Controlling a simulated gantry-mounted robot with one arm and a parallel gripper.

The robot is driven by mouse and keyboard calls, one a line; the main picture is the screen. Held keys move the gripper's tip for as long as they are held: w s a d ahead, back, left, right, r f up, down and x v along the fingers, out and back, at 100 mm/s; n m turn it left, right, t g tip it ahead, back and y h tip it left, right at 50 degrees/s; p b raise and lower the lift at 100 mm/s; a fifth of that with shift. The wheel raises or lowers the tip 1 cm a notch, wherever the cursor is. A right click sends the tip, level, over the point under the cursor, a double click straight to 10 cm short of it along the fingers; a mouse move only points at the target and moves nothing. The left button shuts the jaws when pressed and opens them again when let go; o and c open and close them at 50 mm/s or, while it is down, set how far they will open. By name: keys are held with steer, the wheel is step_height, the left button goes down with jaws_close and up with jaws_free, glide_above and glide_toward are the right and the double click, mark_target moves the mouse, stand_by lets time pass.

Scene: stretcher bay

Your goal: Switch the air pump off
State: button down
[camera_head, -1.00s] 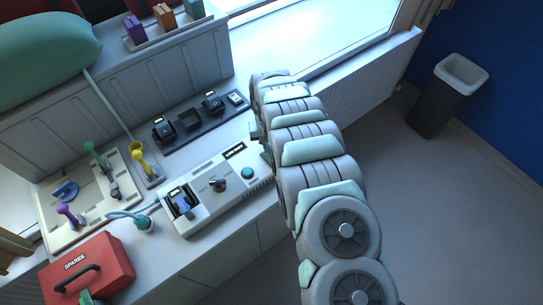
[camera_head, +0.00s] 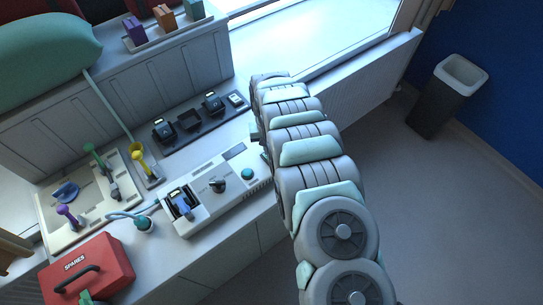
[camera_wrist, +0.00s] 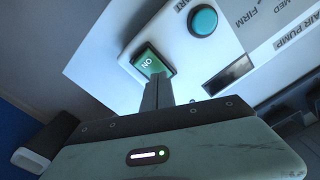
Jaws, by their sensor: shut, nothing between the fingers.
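The air pump (camera_head: 217,183) is a pale box on the counter in the head view, with a dark knob (camera_head: 217,185), a teal button (camera_head: 247,173) and a blank grey display (camera_head: 234,151). In the wrist view its end face carries a green rocker switch (camera_wrist: 150,62) marked ON. My gripper (camera_wrist: 157,82) is shut and empty. Its fingertips overlap the lower edge of the switch in the wrist view; whether they touch it I cannot tell. The switch's lower part is hidden behind them. In the head view my arm hides the gripper and switch.
A charger strip with black units (camera_head: 190,121) lies behind the pump. A tray with coloured fittings (camera_head: 62,215) and a red SPARES box (camera_head: 112,265) stand to the left. A hose connector (camera_head: 142,222) lies near the pump. A bin (camera_head: 441,100) stands on the floor at right.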

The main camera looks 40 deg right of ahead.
step_height(320, 180, up, 6)
steer(key=p, duration=0.2)
stand_by(0.4)
stand_by(0.4)
